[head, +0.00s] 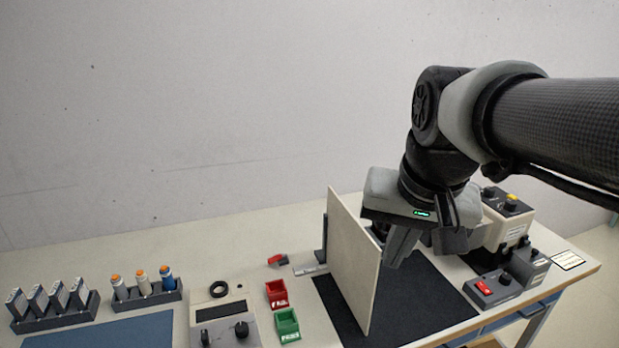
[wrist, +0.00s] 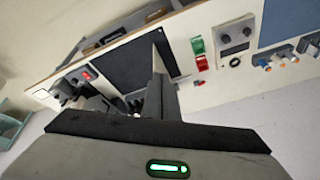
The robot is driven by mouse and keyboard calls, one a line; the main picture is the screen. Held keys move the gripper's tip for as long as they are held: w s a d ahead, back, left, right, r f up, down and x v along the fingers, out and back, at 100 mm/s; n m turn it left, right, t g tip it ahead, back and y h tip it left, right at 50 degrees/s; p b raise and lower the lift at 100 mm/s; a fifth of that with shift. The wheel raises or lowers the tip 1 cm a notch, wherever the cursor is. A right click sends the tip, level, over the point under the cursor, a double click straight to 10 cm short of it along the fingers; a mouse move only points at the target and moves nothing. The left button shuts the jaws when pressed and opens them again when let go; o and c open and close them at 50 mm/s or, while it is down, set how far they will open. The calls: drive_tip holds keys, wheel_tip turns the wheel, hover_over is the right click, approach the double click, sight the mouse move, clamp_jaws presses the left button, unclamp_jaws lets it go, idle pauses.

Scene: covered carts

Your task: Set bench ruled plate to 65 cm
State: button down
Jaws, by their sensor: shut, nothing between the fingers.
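A cream upright plate (head: 352,262) stands across the dark mat on the bench. A short pale strip with marks (head: 310,270) lies by its left foot; its figures are too small to read. My gripper (head: 396,252) points down just right of the plate, over the mat, and is shut and empty. The plate's edge hides part of the gripper, and I cannot tell whether they touch. In the wrist view my dark fingers (wrist: 157,96) show over the bench, and the plate cannot be made out clearly.
The dark mat (head: 428,295) is bare right of the plate. A red bin (head: 277,294) and a green bin (head: 288,325) stand to its left. A box with a red switch (head: 492,290) and a knobbed unit (head: 507,215) stand to the right.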

drive_tip(key=w+d+f+m+g+y+b, duration=0.1)
drive_tip(key=w+d+f+m+g+b, duration=0.15)
drive_tip(key=w+f+m, duration=0.35)
drive_tip(key=w+d+f+m+g+y+b, duration=0.1)
drive_tip(key=w+d+f+m, duration=0.2)
drive_tip(key=w, duration=0.5)
drive_tip(key=w+d+f+m+g+y+b, duration=0.1)
drive_tip(key=w+d+f+m, duration=0.2)
drive_tip(key=w+d+f, duration=0.35)
drive_tip(key=a+f, duration=0.8)
drive_tip(key=shift+s, duration=0.25)
drive_tip(key=shift+a, duration=0.1)
drive_tip(key=s+a, duration=0.2)
drive_tip(key=a, duration=0.6)
drive_tip(key=shift+s+a, duration=0.15)
drive_tip(key=shift+a, duration=0.1)
drive_tip(key=shift+a+f, duration=0.1)
